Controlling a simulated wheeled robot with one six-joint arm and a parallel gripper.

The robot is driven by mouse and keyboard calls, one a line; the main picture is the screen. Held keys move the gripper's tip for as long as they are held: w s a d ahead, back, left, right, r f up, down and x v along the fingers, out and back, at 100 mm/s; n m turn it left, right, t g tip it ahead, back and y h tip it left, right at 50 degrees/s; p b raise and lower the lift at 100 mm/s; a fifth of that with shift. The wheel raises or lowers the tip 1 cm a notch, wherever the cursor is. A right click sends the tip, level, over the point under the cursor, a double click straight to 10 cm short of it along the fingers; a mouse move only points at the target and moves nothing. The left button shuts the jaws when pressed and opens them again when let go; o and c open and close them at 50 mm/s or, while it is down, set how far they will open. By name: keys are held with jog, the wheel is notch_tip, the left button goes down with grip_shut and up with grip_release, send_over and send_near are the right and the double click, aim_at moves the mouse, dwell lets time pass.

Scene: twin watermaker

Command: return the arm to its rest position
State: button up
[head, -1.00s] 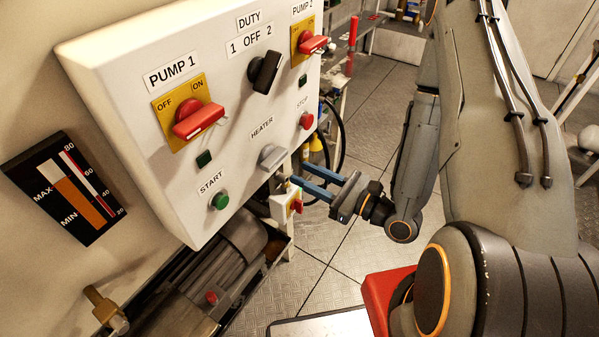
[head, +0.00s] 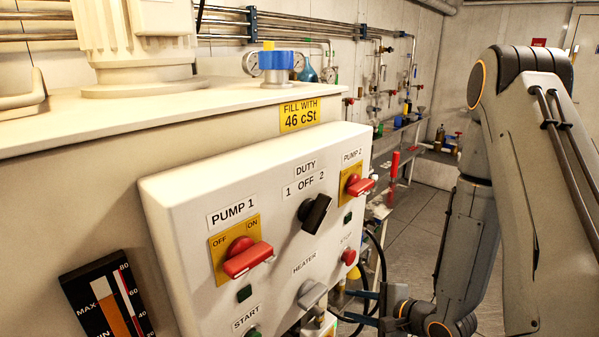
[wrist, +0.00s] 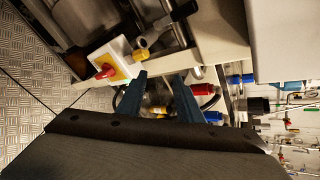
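My arm (head: 525,170) is bent, with its elbow high at the right of the head view. Its forearm hangs down to the wrist at the lower edge. My gripper (head: 350,306) is beside the lower right edge of the white control panel (head: 185,215), below the red stop button (head: 349,256). In the wrist view, the two blue fingers of my gripper (wrist: 159,80) are apart. Nothing is held between them; a yellow item shows in the background through the gap. Whether the fingers touch anything near the panel cannot be told.
The panel carries red pump switches (head: 248,260), a black duty switch (head: 314,213) and a grey heater knob (head: 312,294). A small box with a red-and-yellow switch (wrist: 112,66) is close to the fingers. Open floor (head: 415,235) lies behind my arm.

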jog(key=s+d+r+n+g+h, duration=0.1)
jog(key=d+r+n+g+h, duration=0.2)
jog(key=d+r+n+h, duration=0.45)
jog(key=s+a+r+n+g, duration=0.1)
jog(key=s+r+n+g, duration=0.1)
jog(key=s+r+n, duration=0.2)
jog(key=s+a+r+n+g, duration=0.2)
jog(key=s+n, duration=0.3)
jog(key=s, duration=0.5)
jog(key=shift+s+r+g, duration=0.3)
jog(key=shift+r+g, duration=0.4)
jog(key=shift+r, duration=0.15)
